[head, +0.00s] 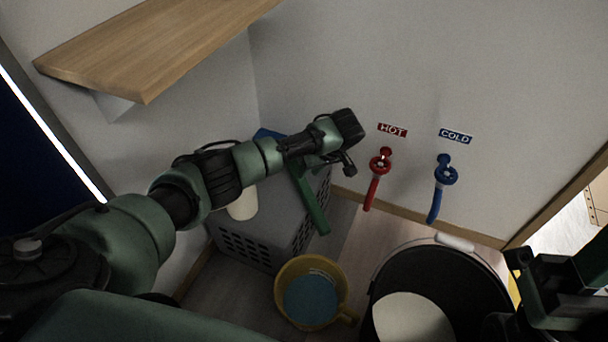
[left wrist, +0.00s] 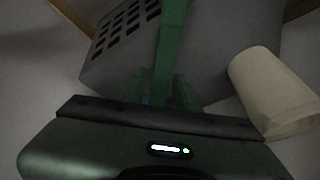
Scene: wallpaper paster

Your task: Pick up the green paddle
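The green paddle (head: 311,200) lies slanting across the top of a grey basket, its lower end jutting past the basket's near edge in the head view. In the left wrist view the paddle (left wrist: 171,45) runs up from between the fingers of my left gripper (left wrist: 165,92). The fingers stand on either side of it, with small gaps that seem to show. In the head view my left gripper (head: 297,163) is over the paddle's upper end, and the wrist hides most of its fingers. My right gripper (head: 548,285) is dark at the lower right, partly cut off, away from the paddle.
The grey basket (head: 262,247) stands by the wall with a pale cylinder (head: 243,206) and a blue thing (head: 268,133) on it. A yellow container (head: 283,276) and a black bucket (head: 385,268) are in front. Red (head: 371,192) and blue (head: 435,204) taps and a wooden shelf (head: 150,50) are on the walls.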

